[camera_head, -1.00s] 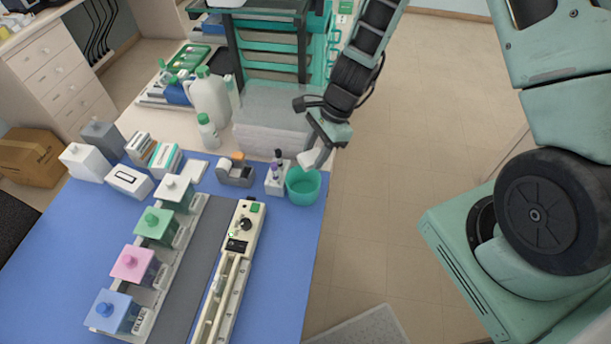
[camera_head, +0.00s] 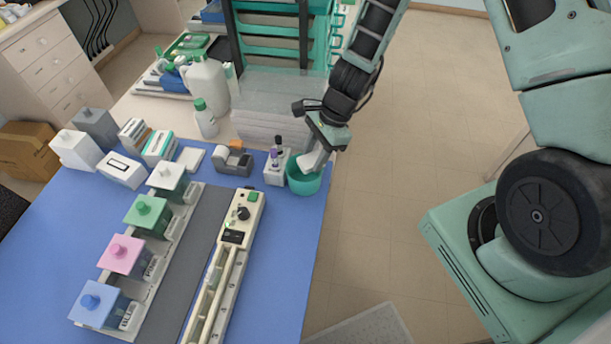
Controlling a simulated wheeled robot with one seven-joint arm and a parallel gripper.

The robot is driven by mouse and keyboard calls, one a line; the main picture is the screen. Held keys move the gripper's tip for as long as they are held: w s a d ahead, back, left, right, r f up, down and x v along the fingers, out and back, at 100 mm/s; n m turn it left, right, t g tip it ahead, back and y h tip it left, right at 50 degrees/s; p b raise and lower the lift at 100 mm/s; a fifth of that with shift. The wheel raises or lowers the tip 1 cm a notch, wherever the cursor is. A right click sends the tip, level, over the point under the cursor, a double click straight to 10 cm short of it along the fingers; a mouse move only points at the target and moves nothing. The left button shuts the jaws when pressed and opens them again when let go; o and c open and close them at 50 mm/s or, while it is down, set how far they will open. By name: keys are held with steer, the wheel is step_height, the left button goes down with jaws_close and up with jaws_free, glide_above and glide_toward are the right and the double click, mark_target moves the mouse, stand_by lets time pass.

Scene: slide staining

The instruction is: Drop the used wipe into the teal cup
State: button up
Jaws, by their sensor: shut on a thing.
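The teal cup (camera_head: 304,186) stands on the blue mat near its right edge, beside a small white rack. My gripper (camera_head: 311,163) points down at the cup's mouth, with its tips at or just inside the rim. It is shut on the used wipe (camera_head: 308,161), a small white piece showing at the fingertips. The fingertips and the wipe are small and partly merge in the picture, so their exact outline and depth in the cup are hard to tell.
The white rack (camera_head: 275,174) with dark-capped vials stands just left of the cup. A tape dispenser (camera_head: 234,160) sits farther left. A clear stacked box (camera_head: 270,115) and a white jug (camera_head: 207,86) stand behind. Floor lies open to the right.

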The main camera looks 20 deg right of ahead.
steer(key=o, duration=1)
steer(key=shift+r, duration=0.1)
steer(key=b+v, duration=0.1)
steer(key=v, duration=1.6)
steer(key=shift+r, duration=0.15)
steer(key=s+a+n+h+b, duration=0.1)
steer(key=s+a+n+b, duration=0.1)
steer(key=s+a+n, duration=0.2)
steer(key=s+a+n+h+b, duration=0.1)
steer(key=s+a+n, duration=0.4)
steer(key=s+n, duration=0.5)
steer(key=s+a+n+h+b, duration=0.2)
steer(key=s+a+n+b, duration=0.2)
steer(key=s+n, duration=0.3)
steer(key=shift+s+a+f+n, duration=0.1)
steer(key=shift+s+a+n, duration=0.15)
steer(key=shift+n, duration=0.7)
steer(key=shift+s+a+f+n, duration=0.1)
steer(key=shift+s+a+n, duration=0.1)
steer(key=shift+n, duration=0.75)
